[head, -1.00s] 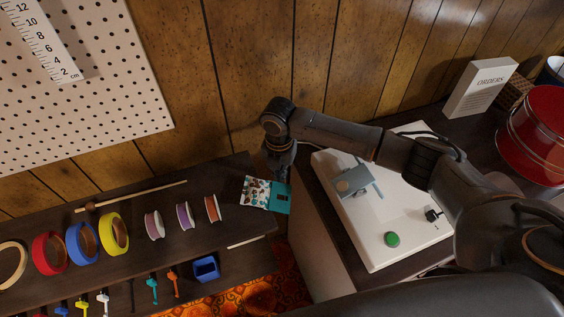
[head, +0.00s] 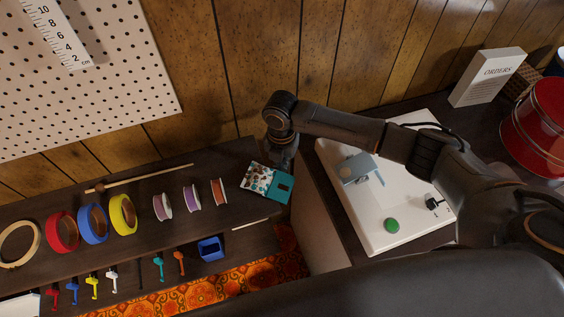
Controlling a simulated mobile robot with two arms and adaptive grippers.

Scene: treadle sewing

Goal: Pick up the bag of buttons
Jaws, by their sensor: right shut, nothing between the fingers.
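The bag of buttons (head: 259,179) lies at the right end of the upper shelf in the head view. It has a clear part showing brown, white and teal buttons and a teal header (head: 281,187) on its right. My right gripper (head: 281,164) points down at the bag's far edge, close to the wall. It is shut with nothing between its fingers. Its fingertips are small and dark, and I cannot tell whether they touch the bag. My left gripper is not in view.
Thread spools (head: 191,197) and coloured tape rolls (head: 93,223) stand left of the bag, with a wooden stick (head: 150,177) behind them. A blue container (head: 211,249) is below. A white machine (head: 343,207) with a green button stands on the right-hand table under my right arm.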

